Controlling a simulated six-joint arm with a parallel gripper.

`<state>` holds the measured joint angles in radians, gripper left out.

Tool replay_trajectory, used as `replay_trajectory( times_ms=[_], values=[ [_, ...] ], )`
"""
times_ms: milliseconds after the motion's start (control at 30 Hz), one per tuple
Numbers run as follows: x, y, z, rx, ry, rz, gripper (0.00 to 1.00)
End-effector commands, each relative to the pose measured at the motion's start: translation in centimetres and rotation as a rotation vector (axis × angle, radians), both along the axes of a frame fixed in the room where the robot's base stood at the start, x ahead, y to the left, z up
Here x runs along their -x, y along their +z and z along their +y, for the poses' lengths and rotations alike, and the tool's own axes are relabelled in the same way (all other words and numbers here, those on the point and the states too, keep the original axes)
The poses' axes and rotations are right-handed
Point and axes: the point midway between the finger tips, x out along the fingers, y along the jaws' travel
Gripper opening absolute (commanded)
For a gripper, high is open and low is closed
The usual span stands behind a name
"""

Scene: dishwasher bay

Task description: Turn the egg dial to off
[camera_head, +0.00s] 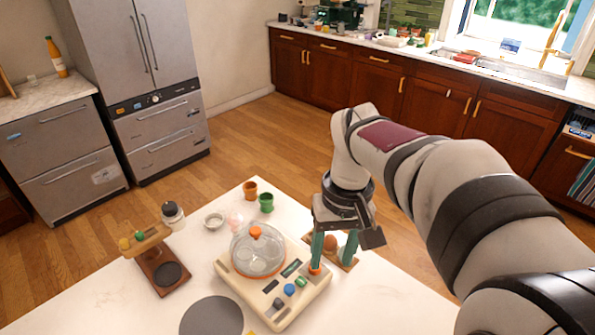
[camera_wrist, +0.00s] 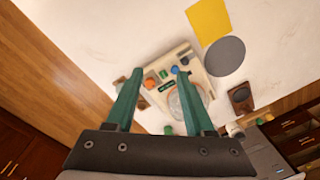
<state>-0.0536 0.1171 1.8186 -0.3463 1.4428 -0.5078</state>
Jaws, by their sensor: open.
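The egg cooker (camera_head: 271,313) is a cream unit on the white table, with a clear dome lid (camera_head: 262,253) topped by an orange knob. Its front panel carries a blue dial (camera_head: 289,290), a green control (camera_head: 301,282) and an orange one (camera_head: 315,270). I cannot read any markings, so which is the egg dial is unclear. My gripper (camera_head: 332,264) points down with teal fingers apart and empty, over the panel's right end. In the wrist view my gripper (camera_wrist: 157,74) frames the panel, with the orange control (camera_wrist: 150,83) between the fingers. Contact cannot be told.
A small wooden board (camera_head: 343,259) holding a brown egg (camera_head: 330,243) is behind the fingers. A wooden stand (camera_head: 165,272), grey round mat (camera_head: 211,318), small bowl (camera_head: 214,221) and orange and green cups (camera_head: 266,203) surround the cooker. The table's front right is clear.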

Motion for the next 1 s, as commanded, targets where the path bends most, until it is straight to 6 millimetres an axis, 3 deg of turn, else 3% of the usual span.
replay_trajectory(
  times_ms=[33,100,233,433,700,800,1000],
  values=[
    [-3.6,-1.0,0.3,0.014,0.094,0.0,0.53],
    [-7.8,-2.3,0.6,0.033,0.227,-0.011,0.53],
    [-11.9,-4.3,1.0,0.055,0.369,-0.022,0.53],
    [-12.5,-7.3,1.1,0.06,0.399,-0.021,0.53],
    [-12.4,-15.5,1.1,0.06,0.396,-0.022,0.53],
    [-12.5,-17.6,1.1,0.061,0.395,-0.024,0.53],
    [-12.5,-20.0,1.1,0.061,0.394,-0.026,0.53]
  ],
)
